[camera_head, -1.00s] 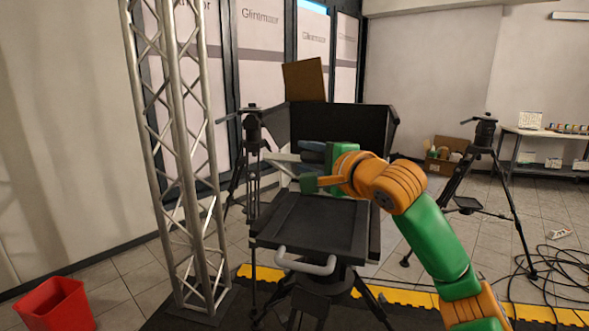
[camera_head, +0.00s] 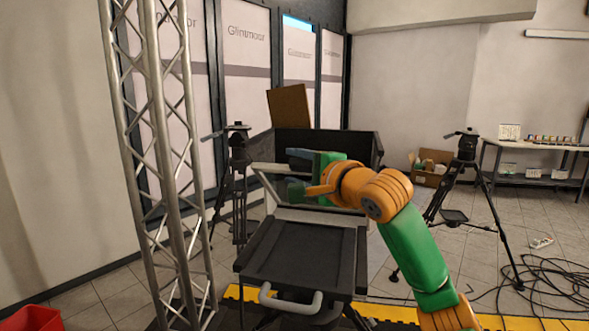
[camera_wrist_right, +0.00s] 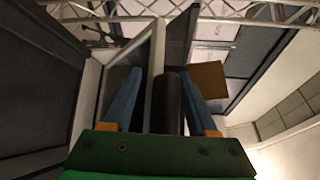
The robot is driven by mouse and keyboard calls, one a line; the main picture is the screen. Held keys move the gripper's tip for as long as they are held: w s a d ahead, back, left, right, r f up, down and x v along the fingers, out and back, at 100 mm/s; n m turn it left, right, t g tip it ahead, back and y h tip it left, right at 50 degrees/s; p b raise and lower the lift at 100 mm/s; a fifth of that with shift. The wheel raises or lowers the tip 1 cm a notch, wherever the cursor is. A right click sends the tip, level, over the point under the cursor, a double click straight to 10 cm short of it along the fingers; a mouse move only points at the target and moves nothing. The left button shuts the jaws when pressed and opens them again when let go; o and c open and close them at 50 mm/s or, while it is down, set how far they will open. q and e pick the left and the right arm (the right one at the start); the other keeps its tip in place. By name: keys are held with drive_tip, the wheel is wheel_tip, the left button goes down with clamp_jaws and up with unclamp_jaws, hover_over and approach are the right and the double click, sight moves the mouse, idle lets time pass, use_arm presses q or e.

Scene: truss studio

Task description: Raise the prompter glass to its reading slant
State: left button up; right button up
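The prompter stands in the middle of the head view, with a black hood (camera_head: 335,144) at the back and a flat black tray (camera_head: 300,252) with a grey handle (camera_head: 290,302) in front. The pale-edged glass frame (camera_head: 266,186) slants up between them, partly hidden by my right gripper (camera_head: 298,173). In the right wrist view, a dark round bar (camera_wrist_right: 168,105) and the frame's pale edge (camera_wrist_right: 153,80) lie between my gripper's blue fingers (camera_wrist_right: 160,95). The fingers are apart, with a gap on the bar's left. My left gripper is not in view.
A metal truss (camera_head: 160,150) and a tripod (camera_head: 238,180) stand left of the prompter. Another tripod (camera_head: 466,155) stands to its right, with cables (camera_head: 550,280) on the floor. A red bin (camera_head: 30,318) sits at lower left. A brown panel (camera_head: 289,106) rises behind the hood.

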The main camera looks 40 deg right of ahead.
drive_tip(key=shift+d+f, duration=0.1)
drive_tip(key=shift+f, duration=0.05)
drive_tip(key=shift+s, duration=0.2)
drive_tip(key=s+b, duration=0.1)
drive_tip(key=s, duration=0.1)
drive_tip(key=s+b, duration=0.1)
drive_tip(key=s, duration=0.1)
drive_tip(key=s+b, duration=0.1)
drive_tip(key=s, duration=0.1)
drive_tip(key=shift+a+r, duration=0.3)
drive_tip(key=shift+a, duration=0.05)
drive_tip(key=shift+s+a+r, duration=0.15)
drive_tip(key=shift+s, duration=0.3)
drive_tip(key=shift+w, duration=0.2)
